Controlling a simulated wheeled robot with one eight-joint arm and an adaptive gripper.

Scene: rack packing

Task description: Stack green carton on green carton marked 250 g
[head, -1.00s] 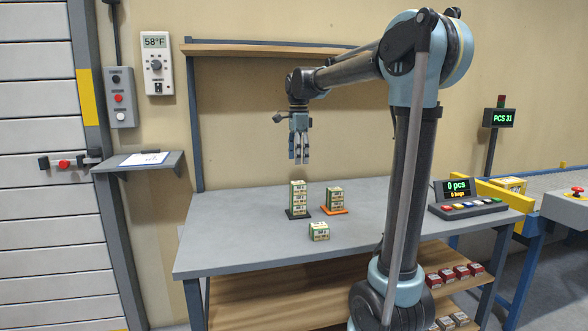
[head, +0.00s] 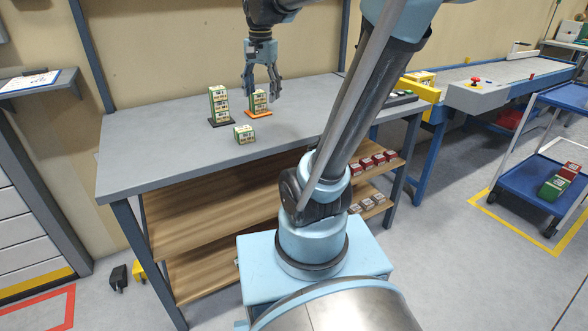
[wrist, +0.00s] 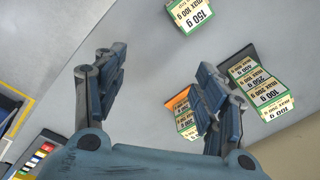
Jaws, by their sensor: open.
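A loose green-and-cream carton (head: 244,134) lies at the front of the workbench; its label reads 150 g in the wrist view (wrist: 192,14). Behind it, a taller stack of green cartons (head: 219,103) stands on a dark base; in the wrist view this stack (wrist: 258,88) shows several labels, one seemingly 250 g. A shorter green stack (head: 259,101) stands on an orange base (head: 258,114), partly hidden by a finger in the wrist view (wrist: 186,122). My gripper (head: 262,88) is open and empty, above the short stack, its fingers overlapping it in the head view.
The grey workbench (head: 150,150) is clear to the left. A button console (head: 398,97) sits at its right end. Red boxes (head: 375,160) line the shelf below. A blue cart (head: 545,180) with red and green boxes stands at right.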

